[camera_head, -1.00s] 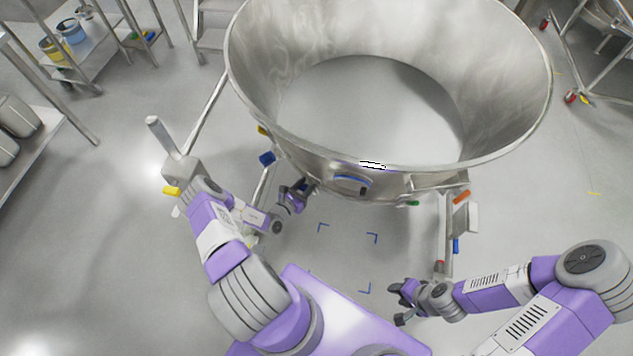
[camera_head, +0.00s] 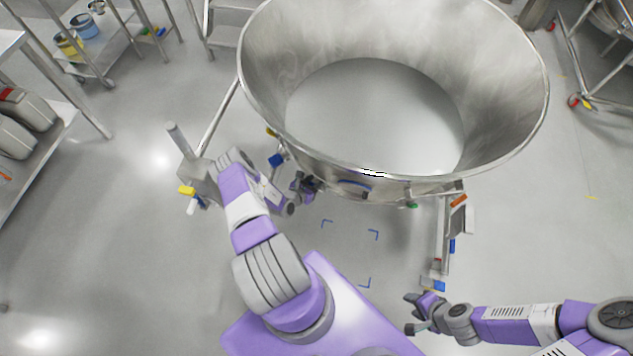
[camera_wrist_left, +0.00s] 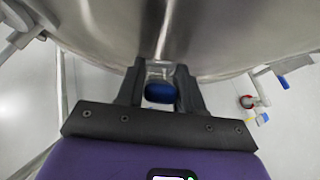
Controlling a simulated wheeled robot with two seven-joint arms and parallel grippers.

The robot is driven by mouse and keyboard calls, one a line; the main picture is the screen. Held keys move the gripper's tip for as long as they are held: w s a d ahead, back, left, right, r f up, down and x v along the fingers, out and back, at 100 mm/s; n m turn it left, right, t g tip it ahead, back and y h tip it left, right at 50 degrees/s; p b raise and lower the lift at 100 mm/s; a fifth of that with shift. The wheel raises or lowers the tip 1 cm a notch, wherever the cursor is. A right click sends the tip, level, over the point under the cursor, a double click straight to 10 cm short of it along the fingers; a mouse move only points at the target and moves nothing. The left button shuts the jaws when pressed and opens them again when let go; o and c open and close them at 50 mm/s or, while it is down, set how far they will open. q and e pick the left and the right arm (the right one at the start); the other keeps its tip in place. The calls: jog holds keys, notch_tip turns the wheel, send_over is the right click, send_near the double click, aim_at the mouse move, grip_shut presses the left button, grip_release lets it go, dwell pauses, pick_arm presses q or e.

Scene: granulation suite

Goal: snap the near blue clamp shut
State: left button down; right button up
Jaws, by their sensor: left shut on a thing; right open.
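The steel bowl (camera_head: 400,187) is large and open-topped, with clamps around its underside. My left gripper (camera_head: 309,184) is at the bowl's near left wall. In the left wrist view, my left gripper (camera_wrist_left: 160,80) is shut on a blue clamp (camera_wrist_left: 160,93), which shows between its two dark fingers against the bowl's wall. The fingers hide the clamp's sides, and I cannot tell if it is latched. In the head view the gripper hides this clamp. My right gripper (camera_head: 418,313) is open and empty, low at the right, away from the bowl.
Another blue part (camera_head: 277,160) sits left of my left gripper. A steel post (camera_head: 182,140) with a yellow part (camera_head: 187,190) stands at the left. A frame leg (camera_head: 441,235) stands at the right. Floor with blue corner marks (camera_head: 373,235) is clear between the arms.

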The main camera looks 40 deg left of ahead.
pick_arm(q)
jog(key=c, duration=0.8)
grip_release()
jog(key=p+v, duration=0.1)
jog(key=v, duration=0.6)
jog(key=shift+s, duration=0.2)
jog(key=shift+r, duration=0.15)
